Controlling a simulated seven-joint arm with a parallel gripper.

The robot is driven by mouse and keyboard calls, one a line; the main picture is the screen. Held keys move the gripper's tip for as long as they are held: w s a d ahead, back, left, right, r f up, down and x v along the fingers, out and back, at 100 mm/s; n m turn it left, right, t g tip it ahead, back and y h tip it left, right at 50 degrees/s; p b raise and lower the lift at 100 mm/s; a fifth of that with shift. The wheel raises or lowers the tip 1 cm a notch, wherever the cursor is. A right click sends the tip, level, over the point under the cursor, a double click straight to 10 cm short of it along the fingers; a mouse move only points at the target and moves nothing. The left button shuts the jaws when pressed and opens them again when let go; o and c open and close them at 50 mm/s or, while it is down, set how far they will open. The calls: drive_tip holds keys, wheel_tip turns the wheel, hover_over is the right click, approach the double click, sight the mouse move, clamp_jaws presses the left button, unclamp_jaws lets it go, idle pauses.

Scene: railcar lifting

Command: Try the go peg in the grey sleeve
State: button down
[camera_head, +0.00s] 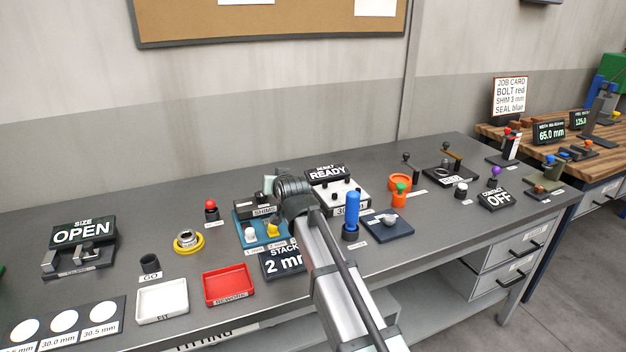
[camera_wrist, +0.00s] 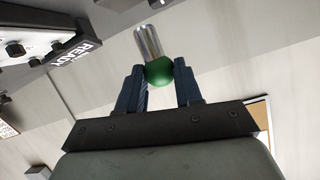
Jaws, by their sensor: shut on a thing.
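My gripper (camera_wrist: 159,75) is shut on the go peg (camera_wrist: 149,43), a bright metal cylinder with a green ball end. The fingers close on the green ball, and the metal part points away from them in the wrist view. In the head view my wrist hides the fingers and the peg, above the back middle of the bench. A short grey sleeve (camera_head: 187,238) appears to sit upright in a yellow ring (camera_head: 188,248) at left of centre, apart from my gripper. A dark holder (camera_head: 150,263) labelled GO stands empty nearby.
A red-topped peg (camera_head: 211,206) stands behind the yellow ring. A white tray (camera_head: 161,300) and a red tray (camera_head: 229,286) lie in front. The OPEN size gauge (camera_head: 81,233) is at left. A blue-handled item (camera_head: 351,212) stands beside my arm. The bench's back left is clear.

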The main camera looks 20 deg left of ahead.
drive_tip(key=s+a+n+g+y, duration=0.2)
drive_tip(key=s+a+n+g, duration=0.1)
drive_tip(key=s+a, duration=1.6)
hover_over(188, 240)
drive_tip(key=shift+w+a+f, duration=0.1)
drive_tip(key=shift+w+f, duration=0.05)
drive_tip(key=shift+f, duration=1.75)
drive_tip(key=shift+w+a+f, duration=0.1)
drive_tip(key=shift+w+f, duration=0.05)
drive_tip(key=shift+f, duration=1.7)
drive_tip(key=shift+f, duration=1.6)
idle(0.7)
